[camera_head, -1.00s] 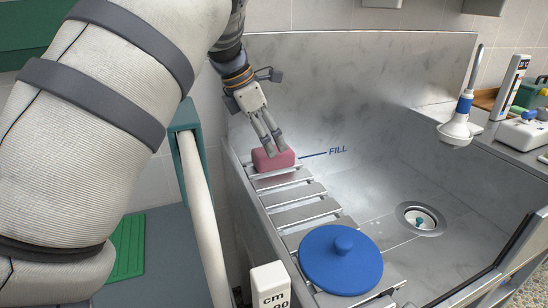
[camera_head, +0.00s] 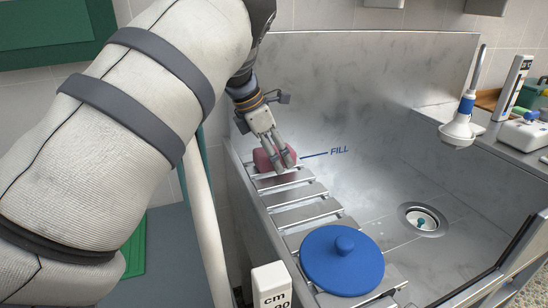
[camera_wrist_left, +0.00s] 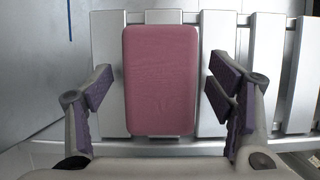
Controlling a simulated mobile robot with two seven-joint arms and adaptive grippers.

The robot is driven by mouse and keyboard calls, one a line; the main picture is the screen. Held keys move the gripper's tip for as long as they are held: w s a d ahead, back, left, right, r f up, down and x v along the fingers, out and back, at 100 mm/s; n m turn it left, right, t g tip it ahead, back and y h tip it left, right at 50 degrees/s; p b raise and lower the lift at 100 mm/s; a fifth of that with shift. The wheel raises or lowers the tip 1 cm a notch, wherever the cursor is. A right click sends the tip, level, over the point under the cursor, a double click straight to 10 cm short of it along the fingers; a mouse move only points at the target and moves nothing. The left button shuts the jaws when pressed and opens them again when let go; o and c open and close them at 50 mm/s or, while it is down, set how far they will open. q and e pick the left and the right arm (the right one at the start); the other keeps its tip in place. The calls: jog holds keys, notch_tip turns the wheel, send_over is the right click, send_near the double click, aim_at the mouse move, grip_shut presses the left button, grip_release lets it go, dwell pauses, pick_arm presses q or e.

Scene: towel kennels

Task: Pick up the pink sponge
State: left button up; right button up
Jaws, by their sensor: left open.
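The pink sponge (camera_head: 265,161) lies on the far end of the slatted metal rack in the steel tub. It is a rounded block, and in the left wrist view the sponge (camera_wrist_left: 160,80) sits upright in the picture between my fingers. My left gripper (camera_head: 280,163) is at the sponge, and its fingers partly cover it in the head view. In the left wrist view my left gripper (camera_wrist_left: 160,95) is open, with purple-padded fingers on both sides of the sponge and a visible gap on each side. My right gripper is not in view.
The slatted rack (camera_head: 302,212) runs along the tub's left side. A round blue lid (camera_head: 342,262) lies on its near end. The tub floor (camera_head: 365,185) is clear around the drain (camera_head: 422,220). A white measuring post (camera_head: 271,285) stands at the near edge.

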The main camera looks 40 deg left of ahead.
pick_arm(q)
jog(key=c, duration=1.1)
